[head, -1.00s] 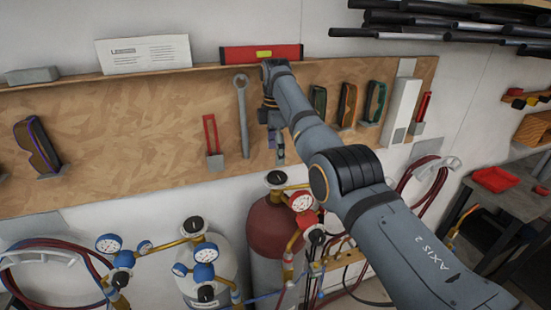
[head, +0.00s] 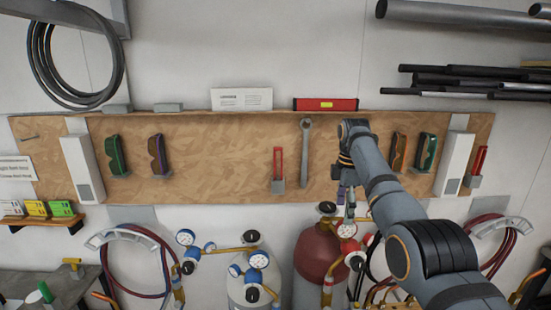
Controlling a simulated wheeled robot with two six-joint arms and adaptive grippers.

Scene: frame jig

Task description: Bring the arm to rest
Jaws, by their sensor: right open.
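My right arm comes in from the lower right. My right gripper (head: 346,198) points downward in front of the lower part of the pegboard, to the right of the hanging wrench (head: 305,150). Its jaws are open, and I see nothing between them. The gripper is small in the view, and its distance from the board is hard to judge. My left arm and gripper are not in view.
The wooden board (head: 230,155) holds goggles (head: 427,152), a red-framed tool (head: 278,165) and a red level (head: 326,104) on top. A maroon gas cylinder (head: 318,255) and a grey one (head: 245,292) with gauges stand below. Hoses hang at both sides.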

